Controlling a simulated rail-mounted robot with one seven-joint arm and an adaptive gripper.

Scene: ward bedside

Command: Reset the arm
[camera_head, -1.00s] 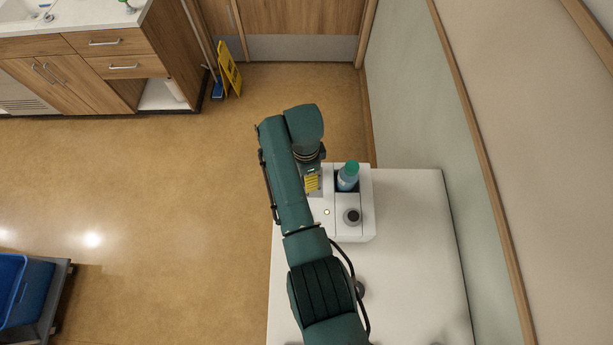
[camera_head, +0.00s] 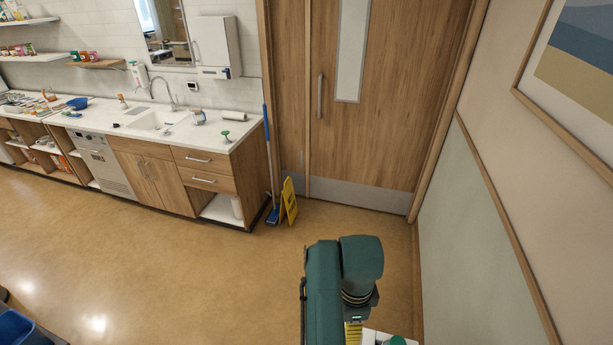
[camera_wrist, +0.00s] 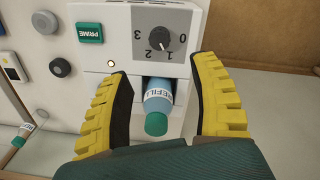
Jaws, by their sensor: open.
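My gripper (camera_wrist: 164,72) is open in the wrist view, its two yellow fingers with dark pads spread on either side of a blue bottle (camera_wrist: 158,98) with a green cap and a "REFILL" label. Both fingers show gaps from the bottle. The bottle sits in a dark slot of a white device (camera_wrist: 115,55), below a dial (camera_wrist: 158,41) marked 0 to 3. In the head view, my gripper (camera_head: 354,334) is mostly cut off at the bottom edge, under my green arm. Only the bottle's green cap (camera_head: 396,341) shows there.
In the head view, a yellow floor sign (camera_head: 289,200) stands by the wooden door (camera_head: 386,100). A sink counter (camera_head: 150,124) is at left. The floor between is clear.

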